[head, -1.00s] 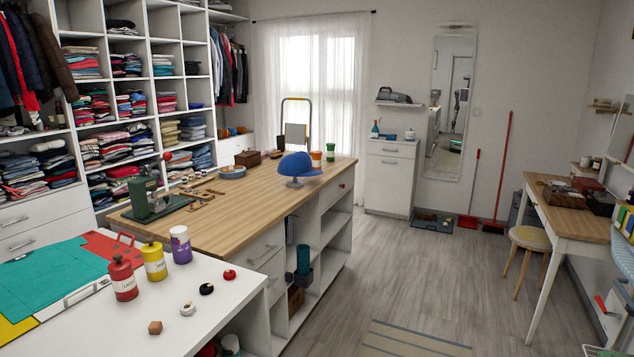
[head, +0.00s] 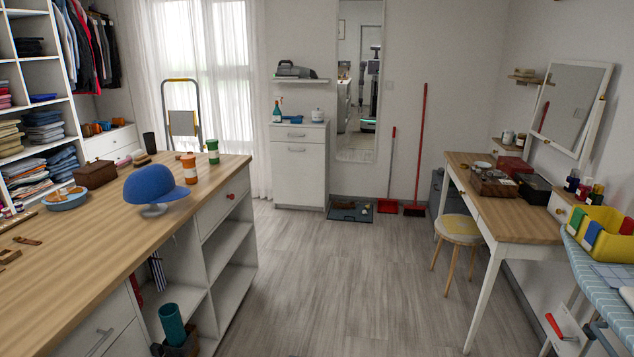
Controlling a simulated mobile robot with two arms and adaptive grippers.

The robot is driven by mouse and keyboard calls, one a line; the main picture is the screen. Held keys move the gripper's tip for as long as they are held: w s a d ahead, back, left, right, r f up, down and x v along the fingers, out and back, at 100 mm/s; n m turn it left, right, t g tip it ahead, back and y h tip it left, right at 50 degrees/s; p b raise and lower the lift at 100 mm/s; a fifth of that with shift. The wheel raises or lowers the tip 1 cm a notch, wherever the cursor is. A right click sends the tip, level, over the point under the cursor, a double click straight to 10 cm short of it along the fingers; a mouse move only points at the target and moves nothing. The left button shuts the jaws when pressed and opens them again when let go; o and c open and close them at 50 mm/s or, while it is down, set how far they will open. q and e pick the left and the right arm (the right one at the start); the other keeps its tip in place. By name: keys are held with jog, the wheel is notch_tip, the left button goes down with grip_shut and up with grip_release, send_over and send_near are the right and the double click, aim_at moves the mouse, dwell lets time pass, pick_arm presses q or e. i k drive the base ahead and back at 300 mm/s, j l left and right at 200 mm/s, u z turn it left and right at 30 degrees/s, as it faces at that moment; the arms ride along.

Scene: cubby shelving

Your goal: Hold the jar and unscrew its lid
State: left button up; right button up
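Neither of my grippers shows. I cannot tell which jar the task means. An orange jar-like container (head: 189,168) with a pale band stands upright near the far end of the wooden-topped island. A green container (head: 213,152) stands just behind it to the right. A small white jar (head: 317,115) stands on the white cabinet under the wall shelf. Small jars (head: 508,137) stand at the back of the dressing table on the right. Whether these have screw lids is too small to tell.
The island (head: 120,235) fills the left, with a blue cap (head: 155,185) on a stand. The dressing table (head: 525,220), a stool (head: 459,229) and an ironing board (head: 612,262) are on the right. The grey floor (head: 340,270) between is clear.

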aim_at(213, 151)
jog(key=i+u, duration=0.15)
jog(key=i, duration=0.3)
jog(key=i+l+u, duration=0.1)
jog(key=i, duration=0.4)
jog(key=i+l+u, duration=0.15)
jog(key=i, duration=0.3)
jog(key=i+l+u, duration=0.15)
jog(key=i, duration=0.3)
jog(key=l, duration=0.05)
